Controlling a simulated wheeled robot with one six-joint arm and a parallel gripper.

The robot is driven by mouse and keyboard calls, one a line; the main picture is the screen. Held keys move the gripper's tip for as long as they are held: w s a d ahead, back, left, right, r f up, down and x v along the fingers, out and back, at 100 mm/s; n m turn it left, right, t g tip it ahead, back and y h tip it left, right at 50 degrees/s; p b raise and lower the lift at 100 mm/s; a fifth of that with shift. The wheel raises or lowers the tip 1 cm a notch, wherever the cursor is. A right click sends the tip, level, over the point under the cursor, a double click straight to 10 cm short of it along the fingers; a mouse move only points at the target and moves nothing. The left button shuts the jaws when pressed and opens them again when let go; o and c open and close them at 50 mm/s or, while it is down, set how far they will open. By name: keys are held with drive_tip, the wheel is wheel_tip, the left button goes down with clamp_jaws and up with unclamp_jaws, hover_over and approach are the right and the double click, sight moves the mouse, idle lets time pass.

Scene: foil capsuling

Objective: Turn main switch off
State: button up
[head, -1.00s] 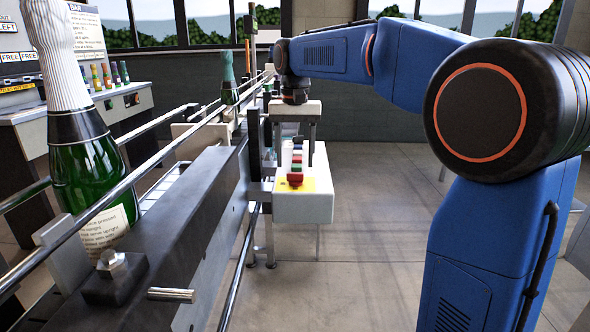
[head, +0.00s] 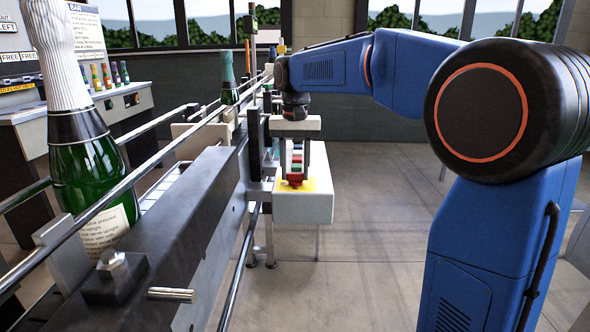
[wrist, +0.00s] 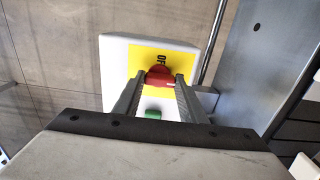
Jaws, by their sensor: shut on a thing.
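The main switch is a red rotary knob (wrist: 160,75) on a yellow plate (wrist: 145,60) on top of a white control box (wrist: 114,72). Dark lettering, partly hidden, shows on the plate beside the knob. My gripper (wrist: 160,82) points down over the box, with one finger on each side of the knob, shut on it. In the head view my gripper (head: 294,178) also stands over the white box (head: 305,208), with the red knob (head: 295,183) low between its fingers. A green button (wrist: 152,114) sits close to the knob in the wrist view.
The conveyor's dark beam (head: 185,230) and rails run along the box's left side. A green bottle with white foil (head: 80,150) stands at the near left, and another bottle (head: 229,85) stands farther along. Open floor (head: 390,220) lies right of the box.

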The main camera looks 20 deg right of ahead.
drive_tip(key=shift+n, duration=0.3)
drive_tip(key=n, duration=0.3)
drive_tip(key=shift+n, duration=0.3)
drive_tip(key=n, duration=0.4)
drive_tip(key=shift+n, duration=0.3)
drive_tip(key=n, duration=0.4)
drive_tip(key=shift+s+n, duration=0.1)
drive_tip(key=shift+n, duration=0.2)
drive_tip(key=shift+d+n, duration=0.1)
drive_tip(key=shift+n, duration=2.1)
drive_tip(key=o, duration=1.1)
drive_tip(key=shift+c, duration=0.2)
drive_tip(key=shift+r, duration=0.1)
